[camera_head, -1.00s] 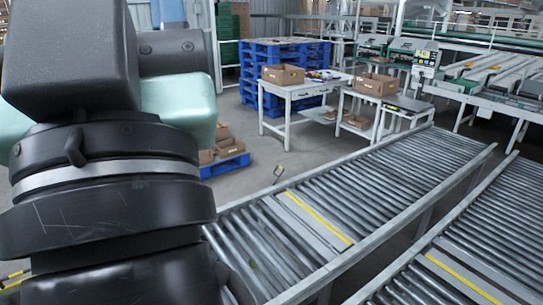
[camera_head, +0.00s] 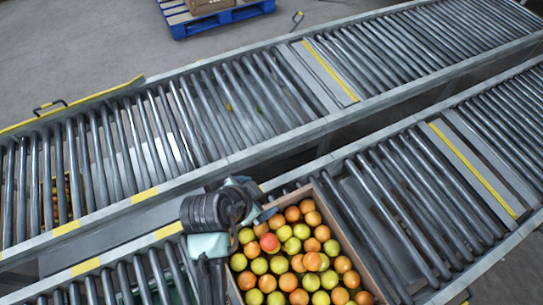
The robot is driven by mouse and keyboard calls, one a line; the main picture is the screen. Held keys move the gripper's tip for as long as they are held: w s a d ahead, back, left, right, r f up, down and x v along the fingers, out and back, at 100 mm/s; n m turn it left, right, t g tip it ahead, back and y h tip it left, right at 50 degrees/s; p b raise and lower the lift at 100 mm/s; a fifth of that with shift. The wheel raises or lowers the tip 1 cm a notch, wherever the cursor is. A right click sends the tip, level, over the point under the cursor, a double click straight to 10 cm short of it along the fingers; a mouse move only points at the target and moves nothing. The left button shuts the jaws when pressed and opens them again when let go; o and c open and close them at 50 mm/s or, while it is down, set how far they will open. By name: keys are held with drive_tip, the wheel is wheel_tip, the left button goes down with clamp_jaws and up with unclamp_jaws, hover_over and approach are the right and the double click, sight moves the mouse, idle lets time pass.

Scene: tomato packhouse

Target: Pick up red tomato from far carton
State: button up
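An open cardboard carton (camera_head: 341,238) sits on the near roller conveyor at the bottom centre. It is filled with orange, yellow-green and reddish tomatoes. The reddest tomato (camera_head: 269,242) lies in the upper left part of the carton, with others around it. My arm reaches in from the bottom left, and my gripper (camera_head: 264,215) is at the carton's upper left corner, just above and left of the red tomato. Its fingers are small and dark, so I cannot tell their opening or whether they touch anything. Only this one full carton shows clearly.
The near roller conveyor (camera_head: 385,215) and a far roller conveyor (camera_head: 230,110) run diagonally with metal side rails. More tomatoes (camera_head: 62,198) show between the rollers at the left. A blue pallet (camera_head: 215,18) with a cardboard box stands on the floor behind.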

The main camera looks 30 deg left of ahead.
sight(267, 242)
drive_tip(key=s+d+f+g+h, duration=0.2)
drive_tip(key=s+f+g, duration=0.1)
drive_tip(key=s+f, duration=0.5)
drive_tip(key=shift+m, duration=0.4)
drive_tip(key=x, duration=0.6)
drive_tip(key=shift+a+b, duration=0.1)
drive_tip(key=shift+b, duration=0.25)
drive_tip(key=shift+x, duration=3)
drive_tip(key=c, duration=1)
drive_tip(key=shift+r, duration=0.1)
